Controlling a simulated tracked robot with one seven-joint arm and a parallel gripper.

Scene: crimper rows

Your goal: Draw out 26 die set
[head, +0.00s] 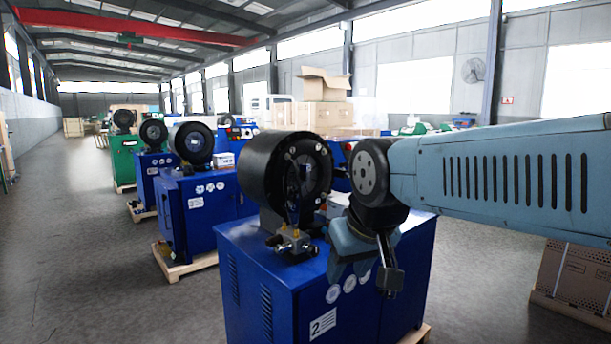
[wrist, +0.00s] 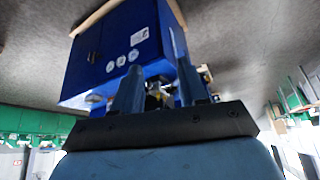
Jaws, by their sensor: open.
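I cannot make out a die set marked 26 in either view. The nearest crimper has a black round head (head: 285,172) on a blue cabinet (head: 265,255) with a label reading 2 (head: 323,323) and white round stickers on its front. My gripper (head: 366,275) is in front of the cabinet's right part and hides some of it. In the wrist view my gripper (wrist: 158,72) is open, with its two fingers apart. The blue cabinet (wrist: 150,22) appears inverted beyond them. A small brassy part shows between the fingers, too blurred to name. I see nothing held.
More crimpers on blue cabinets (head: 200,215) and a green one (head: 122,158) stand in a row behind, at the left. Cardboard boxes (head: 320,112) are stacked behind the nearest crimper. A brown crate (head: 580,280) stands at the right. The floor (head: 70,240) at the left is clear.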

